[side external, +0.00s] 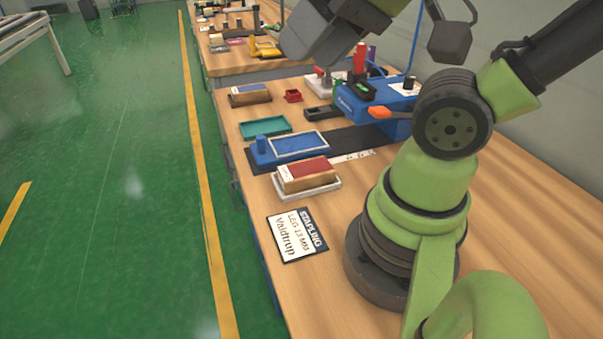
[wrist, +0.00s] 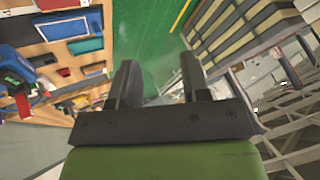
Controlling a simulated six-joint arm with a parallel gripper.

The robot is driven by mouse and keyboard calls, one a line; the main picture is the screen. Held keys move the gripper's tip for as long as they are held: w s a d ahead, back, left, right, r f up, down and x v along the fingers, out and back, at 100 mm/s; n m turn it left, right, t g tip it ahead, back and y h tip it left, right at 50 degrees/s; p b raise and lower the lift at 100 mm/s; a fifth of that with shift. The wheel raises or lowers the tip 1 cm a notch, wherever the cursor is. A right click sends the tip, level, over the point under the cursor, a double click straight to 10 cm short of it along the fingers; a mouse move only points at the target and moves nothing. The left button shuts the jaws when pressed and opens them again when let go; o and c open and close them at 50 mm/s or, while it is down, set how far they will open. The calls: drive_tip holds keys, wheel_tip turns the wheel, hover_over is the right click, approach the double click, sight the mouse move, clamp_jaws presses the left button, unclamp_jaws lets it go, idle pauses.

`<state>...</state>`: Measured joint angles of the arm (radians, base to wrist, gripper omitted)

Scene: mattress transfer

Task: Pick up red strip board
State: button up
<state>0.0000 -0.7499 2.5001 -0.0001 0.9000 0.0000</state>
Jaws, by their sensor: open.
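A block with a red top (side external: 305,170) and wooden sides sits in a white tray (side external: 332,190) on the near part of the bench, in the side view. It looks like the red strip board. In the wrist view a red patch (wrist: 76,5) shows at the top left, cut by the frame edge. My gripper (wrist: 158,72) is open and empty in the wrist view, its two dark fingers apart above the green floor. It is up and away from the block, touching nothing. My arm crosses the top right of the side view.
A blue fixture (side external: 262,156) and a teal tray (side external: 265,126) lie just behind the block. A blue machine (side external: 378,97) stands to their right. A label card (side external: 297,235) lies in front. The bench's near front is otherwise clear. Racks (wrist: 250,30) show in the wrist view.

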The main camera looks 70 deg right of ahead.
drive_tip(key=o, duration=1)
drive_tip(key=shift+c, duration=0.2)
drive_tip(key=n+g+h, duration=0.2)
drive_tip(key=n+g, duration=0.5)
drive_tip(key=n, duration=0.6)
hover_over(300, 170)
wheel_tip(300, 170, down, 19)
wheel_tip(300, 170, down, 4)
drive_tip(key=shift+d+f, duration=0.15)
drive_tip(key=shift+f, duration=3.15)
